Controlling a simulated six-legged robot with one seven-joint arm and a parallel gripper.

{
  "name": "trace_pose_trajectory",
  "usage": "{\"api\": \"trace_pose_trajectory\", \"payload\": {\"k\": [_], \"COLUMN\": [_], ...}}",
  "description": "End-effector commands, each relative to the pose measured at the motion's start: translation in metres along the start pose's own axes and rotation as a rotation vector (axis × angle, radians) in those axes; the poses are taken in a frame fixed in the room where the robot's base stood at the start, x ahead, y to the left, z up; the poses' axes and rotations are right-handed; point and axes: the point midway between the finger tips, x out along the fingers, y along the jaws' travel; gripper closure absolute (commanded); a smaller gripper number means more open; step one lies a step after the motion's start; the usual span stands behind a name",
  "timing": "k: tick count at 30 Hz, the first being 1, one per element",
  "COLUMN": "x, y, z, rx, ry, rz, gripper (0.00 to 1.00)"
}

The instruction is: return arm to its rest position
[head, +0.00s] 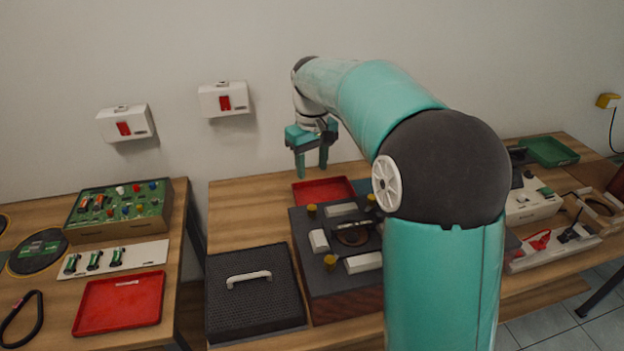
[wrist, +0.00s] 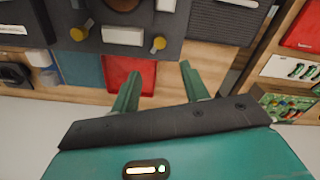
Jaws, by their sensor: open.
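My gripper (head: 311,163) hangs at the end of my bent teal arm, above the back of the middle table. Its two green fingers point down and stand apart, with nothing between them. In the wrist view my gripper (wrist: 160,85) is also open and empty. A red tray (head: 323,191) lies on the table below and just behind the dark fixture box. It also shows in the wrist view (wrist: 119,74) beyond the fingers. My upper arm hides part of the fixture box and the table to its right.
The dark fixture box (head: 338,282) carries yellow knobs and white blocks. A black textured case (head: 254,292) with a handle stands left of it. A left table holds a green circuit board (head: 118,210) and a red tray (head: 120,303). White boxes (head: 224,99) hang on the wall.

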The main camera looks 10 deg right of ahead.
Motion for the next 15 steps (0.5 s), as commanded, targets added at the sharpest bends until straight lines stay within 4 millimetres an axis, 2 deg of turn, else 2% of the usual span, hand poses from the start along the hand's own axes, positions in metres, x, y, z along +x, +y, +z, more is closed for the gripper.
{"api": "trace_pose_trajectory", "payload": {"k": [3,15], "x": [-0.0072,-0.0129], "y": [-0.0001,-0.0026], "z": [0.0001,0.0057], "rx": [0.000,0.006], "ry": [0.000,0.010], "rz": [0.000,0.005], "gripper": [0.55,0.55]}}
